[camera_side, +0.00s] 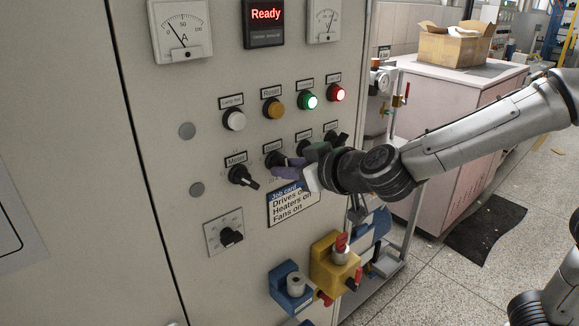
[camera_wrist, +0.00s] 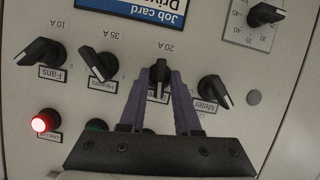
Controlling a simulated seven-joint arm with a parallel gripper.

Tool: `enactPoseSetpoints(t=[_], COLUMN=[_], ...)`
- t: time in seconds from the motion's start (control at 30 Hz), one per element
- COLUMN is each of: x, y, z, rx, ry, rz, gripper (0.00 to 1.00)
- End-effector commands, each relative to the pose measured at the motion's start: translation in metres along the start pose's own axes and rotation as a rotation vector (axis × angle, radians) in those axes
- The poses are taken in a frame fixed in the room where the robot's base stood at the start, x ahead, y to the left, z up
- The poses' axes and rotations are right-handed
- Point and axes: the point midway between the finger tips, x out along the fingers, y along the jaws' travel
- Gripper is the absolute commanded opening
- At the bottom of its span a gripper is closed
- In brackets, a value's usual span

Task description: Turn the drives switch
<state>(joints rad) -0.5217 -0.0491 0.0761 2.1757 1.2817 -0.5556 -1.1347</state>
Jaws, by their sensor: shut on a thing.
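The drives switch (camera_side: 273,158) is a black knob on the grey panel, second from left in its row; it also shows in the wrist view (camera_wrist: 161,67). Its ridge stands about vertical there. My gripper (camera_side: 286,166) reaches in from the right, and its purple fingers (camera_wrist: 162,78) are shut on the knob, one on each side. The fingers cover most of the label under it. The job card (camera_side: 292,203) below is partly cut off; its lines read "Drives o…", "Heaters on" and "Fans on".
The meter knob (camera_wrist: 215,91) is close on one side, the heaters knob (camera_wrist: 97,64) on the other, with the fans knob (camera_wrist: 40,52) beyond. Lamps and buttons (camera_side: 308,101) sit above the row. A rotary dial (camera_side: 230,236) and yellow lockout box (camera_side: 330,262) are below.

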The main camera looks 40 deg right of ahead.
Motion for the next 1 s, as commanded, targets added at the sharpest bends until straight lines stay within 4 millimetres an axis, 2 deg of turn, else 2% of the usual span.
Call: enactPoseSetpoints(t=[0.5, 1.0], x=[0.0002, 0.0004], y=[-0.0042, -0.0049], z=[0.0005, 0.0002], rx=[-0.424, -0.609], ry=[0.002, 0.004], rz=[0.172, 0.249], gripper=[0.0, 0.0])
